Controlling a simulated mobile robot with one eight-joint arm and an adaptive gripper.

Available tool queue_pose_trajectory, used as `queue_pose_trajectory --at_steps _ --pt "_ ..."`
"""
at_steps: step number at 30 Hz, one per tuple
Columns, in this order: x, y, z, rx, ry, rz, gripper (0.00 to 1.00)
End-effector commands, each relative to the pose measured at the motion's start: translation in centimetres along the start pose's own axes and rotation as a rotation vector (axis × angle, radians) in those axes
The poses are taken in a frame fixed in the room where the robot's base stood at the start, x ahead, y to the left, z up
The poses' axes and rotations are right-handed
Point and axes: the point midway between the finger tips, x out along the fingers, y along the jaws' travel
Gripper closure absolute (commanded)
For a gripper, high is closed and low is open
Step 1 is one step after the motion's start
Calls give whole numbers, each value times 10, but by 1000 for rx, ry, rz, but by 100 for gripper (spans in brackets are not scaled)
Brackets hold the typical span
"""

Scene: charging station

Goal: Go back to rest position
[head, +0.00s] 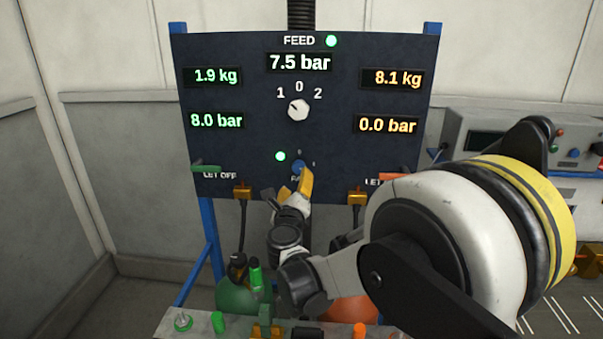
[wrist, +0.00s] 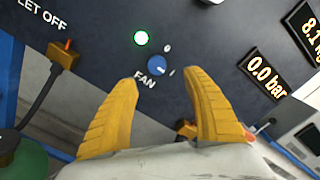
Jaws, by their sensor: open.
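My gripper (head: 294,187) has yellow fingers and is up at the lower middle of the dark panel (head: 235,145), just below the blue FAN knob (head: 299,166). In the wrist view my gripper (wrist: 165,105) is open and empty. The blue FAN knob (wrist: 156,65) shows beyond and between the fingertips, apart from them. A green light (wrist: 141,38) is lit beside the knob. My arm reaches in from the right and hides the panel's lower right part.
A green tank (head: 236,297) and an orange tank (head: 350,308) stand below the panel behind a bench edge. Hoses hang from brass fittings (head: 242,191). A grey instrument box (head: 480,135) is at the right. The left wall side is clear.

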Motion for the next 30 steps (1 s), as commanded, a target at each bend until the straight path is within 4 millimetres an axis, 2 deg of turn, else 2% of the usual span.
queue_pose_trajectory --at_steps 4,7,10,12,14,17,20,21,24,27,30 --pt "-16 -52 28 -231 -112 19 42" --pt "-41 -88 45 -491 -215 59 42" --pt "-76 -110 47 -772 -302 123 42" --pt "-105 -118 37 -968 -352 183 42" --pt "-131 -121 22 -1135 -387 245 42" --pt "-181 -122 -17 -1404 -431 376 42" --pt "-235 -122 -71 -1653 -461 544 42" --pt "-258 -122 -94 -1742 -468 618 42" --pt "-308 -124 -147 -1915 -482 797 42" --pt "-346 -127 -186 -2023 -487 944 42" --pt "-371 -130 -211 -2081 -489 1044 42"
